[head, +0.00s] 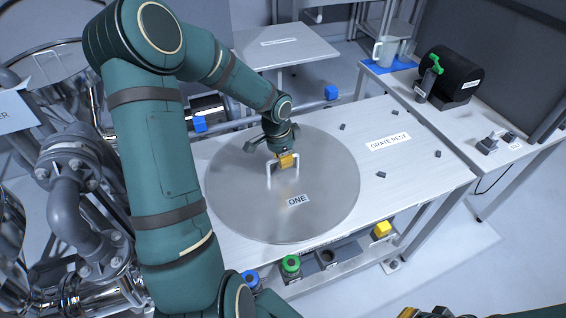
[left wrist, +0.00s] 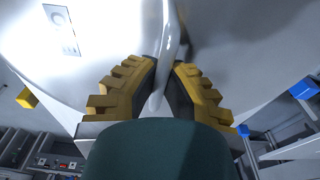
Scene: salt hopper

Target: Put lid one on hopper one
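Lid one (head: 310,215) is a large round grey metal disc marked ONE, with an upright white loop handle (head: 268,172). It lies flat over the left part of the grate rest table; whether it touches the top is unclear. My left gripper (head: 287,160) is at the handle from above. In the left wrist view, its yellow fingers (left wrist: 167,82) close around the handle bar (left wrist: 169,35), one pad on each side, with no clear gap. A yellow part of my right gripper (head: 430,312) shows at the bottom edge; its fingertips are cut off. I cannot identify hopper one.
The table (head: 425,160) carries the GRATE REST label and several small dark pegs right of the lid. A side bench holds a black drum (head: 450,75) and a jug (head: 385,50). Grey pipes (head: 75,190) stand at left. A shelf with coloured items lies below the table front.

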